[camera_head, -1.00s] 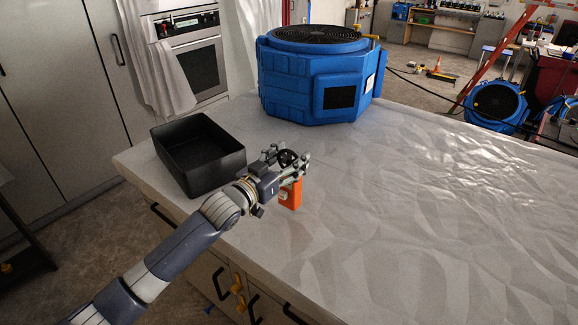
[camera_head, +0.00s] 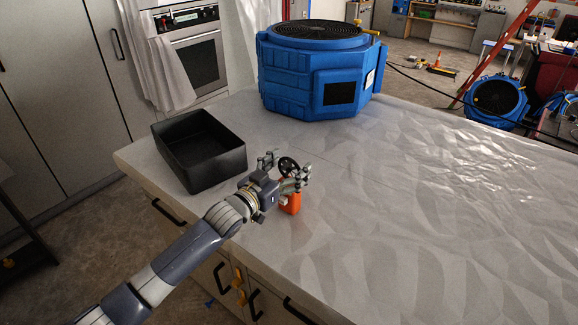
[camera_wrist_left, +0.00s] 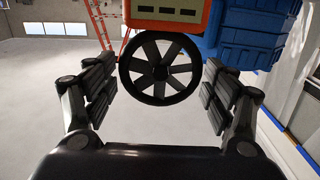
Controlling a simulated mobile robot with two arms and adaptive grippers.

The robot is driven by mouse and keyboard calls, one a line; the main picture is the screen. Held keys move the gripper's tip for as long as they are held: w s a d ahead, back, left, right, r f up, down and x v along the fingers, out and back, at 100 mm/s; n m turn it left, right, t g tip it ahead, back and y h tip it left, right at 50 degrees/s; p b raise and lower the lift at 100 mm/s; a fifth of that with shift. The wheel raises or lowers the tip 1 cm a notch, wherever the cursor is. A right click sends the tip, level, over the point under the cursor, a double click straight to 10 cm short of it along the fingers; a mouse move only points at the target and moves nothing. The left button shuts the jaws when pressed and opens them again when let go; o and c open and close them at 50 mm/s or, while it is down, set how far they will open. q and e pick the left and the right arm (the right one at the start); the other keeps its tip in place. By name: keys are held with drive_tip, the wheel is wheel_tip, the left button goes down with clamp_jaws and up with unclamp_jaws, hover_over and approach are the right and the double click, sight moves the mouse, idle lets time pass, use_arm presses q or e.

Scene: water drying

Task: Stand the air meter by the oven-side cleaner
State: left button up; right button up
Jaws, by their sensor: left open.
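The air meter is an orange box (camera_head: 291,204) with a black fan wheel (camera_head: 289,166) at its top. It looks upright on the table near the front edge, partly hidden by my gripper. My left gripper (camera_head: 286,164) is open, with one finger on each side of the wheel. In the left wrist view, the wheel (camera_wrist_left: 159,70) sits between the spread fingers (camera_wrist_left: 160,84) with gaps on both sides. The oven-side cleaner (camera_head: 312,80) is the big blue machine at the table's back, well behind the meter. My right gripper is out of view.
A black open tray (camera_head: 200,165) stands on the table left of my gripper. The wrinkled, covered table top (camera_head: 430,200) is clear to the right. The oven (camera_head: 197,55) is beyond the back left. Another blue machine (camera_head: 498,102) stands on the floor at right.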

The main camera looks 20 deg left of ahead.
use_arm(q)
drive_tip(key=shift+s+r, duration=0.1)
drive_tip(key=shift+r, duration=0.05)
drive_tip(key=shift+s+a, duration=0.2)
drive_tip(key=shift+s, duration=0.15)
drive_tip(key=b+v, duration=0.2)
drive_tip(key=v, duration=0.9)
drive_tip(key=shift+s, duration=0.15)
